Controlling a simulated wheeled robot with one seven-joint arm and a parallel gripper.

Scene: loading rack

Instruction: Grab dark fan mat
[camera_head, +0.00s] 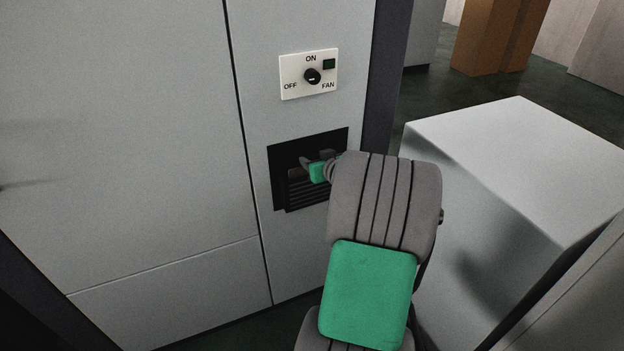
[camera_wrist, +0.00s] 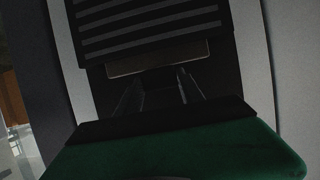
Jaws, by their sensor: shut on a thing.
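The dark fan mat (camera_head: 308,190) shows as a black, ribbed panel at the dark opening in the pale cabinet front. In the wrist view the mat (camera_wrist: 150,22) fills the top with grey stripes, and a brownish strip (camera_wrist: 158,58) runs along its near edge. My gripper (camera_head: 299,171) reaches into the opening from the right and is shut on the mat. In the wrist view its two fingers (camera_wrist: 160,82) point at the brownish strip. The exact contact is dark and hard to see. My arm hides the right part of the opening.
Above the opening is a white switch plate (camera_head: 310,75) marked ON, OFF and FAN, with a black knob and a dark green square. A pale box-shaped block (camera_head: 520,150) stands close on the right. Dark floor (camera_head: 450,95) shows free behind it.

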